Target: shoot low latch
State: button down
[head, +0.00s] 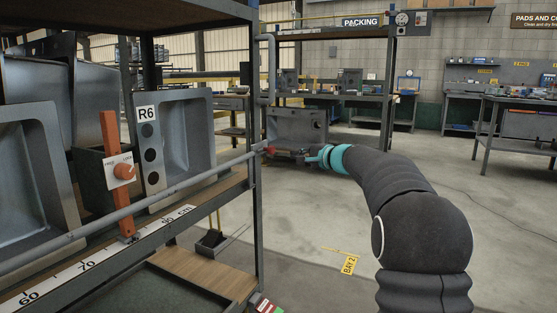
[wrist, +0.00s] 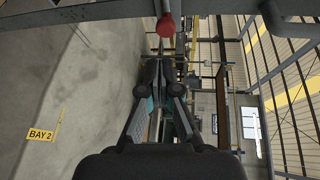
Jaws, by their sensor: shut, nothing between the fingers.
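A long grey bar (head: 160,195) runs along the front of the sink rack. A red knob (head: 269,150) shows at its far right end, by the rack's corner post. The red knob also shows at the top of the wrist view (wrist: 166,25). My gripper (head: 294,155) is shut and empty, just right of the red knob. In the wrist view its fingers (wrist: 163,62) point toward the knob, with a small gap seeming to remain. The dial's lettering is too small to read surely.
Steel sinks stand on the rack, one (head: 187,140) beside an R6 label (head: 146,113). A ruler strip (head: 87,265) lines the shelf edge. Another rack post (head: 390,80) stands beyond my arm. The floor is clear around a yellow BAY 2 tag (head: 349,264).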

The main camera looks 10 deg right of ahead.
aim_at(269, 150)
jog(key=w+d+f+m+t, duration=0.2)
jog(key=w+d, duration=0.1)
jog(key=w, duration=0.1)
jog(key=p+x, duration=0.2)
jog(key=x, duration=0.8)
jog(key=shift+s+a+r+b, duration=0.2)
jog(key=shift+s+a+b, duration=0.15)
jog(key=shift+s+a, duration=0.3)
jog(key=shift+s+a+r+b, duration=0.25)
jog(key=shift+s+a+b, duration=0.05)
jog(key=shift+s+a, duration=0.3)
jog(key=shift+d, duration=0.1)
